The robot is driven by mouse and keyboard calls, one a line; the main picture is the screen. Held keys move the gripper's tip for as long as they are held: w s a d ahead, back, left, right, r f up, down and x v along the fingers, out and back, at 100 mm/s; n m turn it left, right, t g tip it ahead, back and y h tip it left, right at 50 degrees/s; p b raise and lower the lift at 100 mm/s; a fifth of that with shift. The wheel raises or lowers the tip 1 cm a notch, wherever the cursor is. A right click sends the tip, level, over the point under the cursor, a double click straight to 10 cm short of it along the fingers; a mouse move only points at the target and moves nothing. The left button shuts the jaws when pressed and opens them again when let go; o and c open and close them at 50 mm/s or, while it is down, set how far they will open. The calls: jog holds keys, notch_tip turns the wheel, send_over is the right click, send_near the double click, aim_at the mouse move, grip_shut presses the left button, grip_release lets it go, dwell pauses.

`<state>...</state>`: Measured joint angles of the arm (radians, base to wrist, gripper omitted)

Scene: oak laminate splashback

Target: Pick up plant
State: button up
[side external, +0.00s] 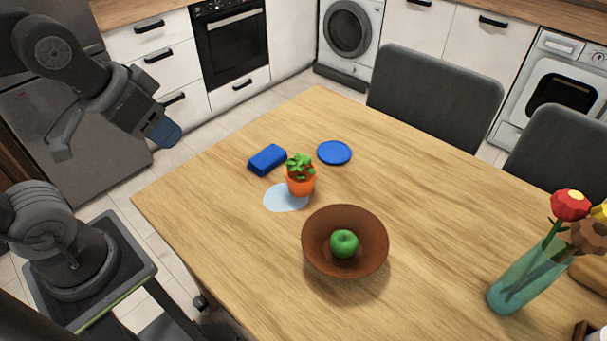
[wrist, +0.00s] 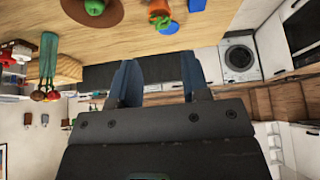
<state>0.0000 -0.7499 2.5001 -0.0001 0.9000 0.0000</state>
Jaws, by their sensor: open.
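The plant (side external: 300,173) is a small green succulent in an orange pot, standing upright on the wooden table (side external: 230,230). It is beside a pale light-blue patch (side external: 284,198) and partly covers its edge. The plant also shows near the top of the wrist view (wrist: 160,12). My gripper (side external: 166,133) is at the upper left in the side view, in the air well to the left of the plant. In the wrist view its two blue-grey fingers (wrist: 160,82) are apart with nothing between them.
A blue sponge-like block (side external: 267,159) and a blue disc (side external: 334,152) lie close behind the plant. A brown bowl (side external: 316,262) holding a green apple (side external: 344,243) stands in front. A teal vase (side external: 520,278) with flowers is at right. The table's left part is clear.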

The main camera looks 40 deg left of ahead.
jog(key=shift+o, duration=0.3)
jog(key=o, duration=1)
jog(key=n+g+y, duration=0.2)
jog(key=n+g, duration=0.1)
jog(key=n, duration=0.6)
send_over(301, 168)
jog(key=s+d, duration=0.1)
jog(key=d, duration=0.1)
notch_tip(301, 168, down, 15)
jog(key=x, duration=0.8)
jog(key=shift+s+a, duration=0.1)
jog(key=shift+a, duration=0.15)
jog(key=shift+s+x, duration=0.2)
jog(key=shift+x, duration=2.5)
